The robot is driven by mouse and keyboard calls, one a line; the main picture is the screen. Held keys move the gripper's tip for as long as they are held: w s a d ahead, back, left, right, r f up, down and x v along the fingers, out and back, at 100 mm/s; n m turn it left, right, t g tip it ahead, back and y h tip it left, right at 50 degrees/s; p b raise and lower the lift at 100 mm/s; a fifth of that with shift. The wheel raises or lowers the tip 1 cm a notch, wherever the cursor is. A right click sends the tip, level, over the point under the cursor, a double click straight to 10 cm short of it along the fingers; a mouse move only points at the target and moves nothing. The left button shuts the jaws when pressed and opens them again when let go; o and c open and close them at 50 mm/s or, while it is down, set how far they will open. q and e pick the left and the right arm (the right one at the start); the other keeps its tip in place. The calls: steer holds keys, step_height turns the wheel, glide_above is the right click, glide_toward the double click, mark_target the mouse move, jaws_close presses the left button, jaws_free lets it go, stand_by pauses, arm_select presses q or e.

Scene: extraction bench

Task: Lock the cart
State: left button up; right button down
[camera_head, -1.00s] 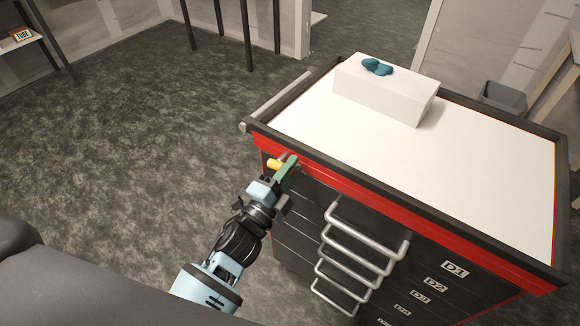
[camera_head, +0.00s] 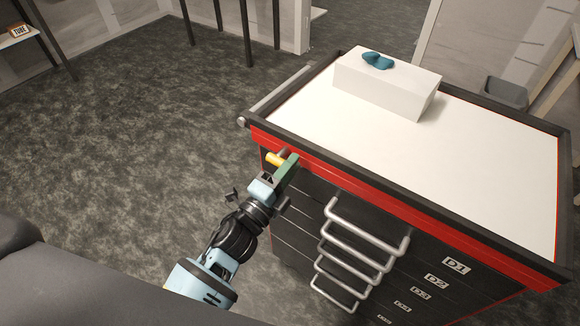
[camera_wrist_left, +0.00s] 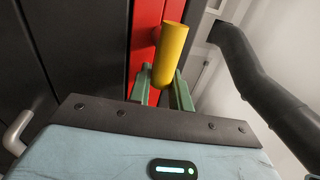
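The cart's yellow lock lever (camera_head: 275,159) sticks out at the left end of the red front band, below the top corner. My left gripper (camera_head: 287,168) is right at it, a green finger beside the yellow part. In the left wrist view, the lever's rounded end (camera_wrist_left: 169,58) overlaps the space between my two green fingers (camera_wrist_left: 163,90). The fingers stand apart, with a narrow strip of red showing between them below the lever. Whether they touch the lever is unclear. The cart (camera_head: 480,160) has a white top and dark drawers. My right gripper is not in view.
Several silver drawer handles (camera_head: 365,243) project from the front, right of my gripper. A push bar (camera_head: 280,92) runs along the cart's left side. A white box (camera_head: 386,84) with a blue item (camera_head: 378,61) stands on top. The floor left is clear.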

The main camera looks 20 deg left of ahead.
arm_select(q)
steer(key=o, duration=0.4)
steer(key=shift+c, duration=0.2)
steer(key=b+v, duration=0.1)
steer(key=v, duration=0.7)
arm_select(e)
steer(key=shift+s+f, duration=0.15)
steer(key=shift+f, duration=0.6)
arm_select(q)
steer(key=shift+w, duration=0.1)
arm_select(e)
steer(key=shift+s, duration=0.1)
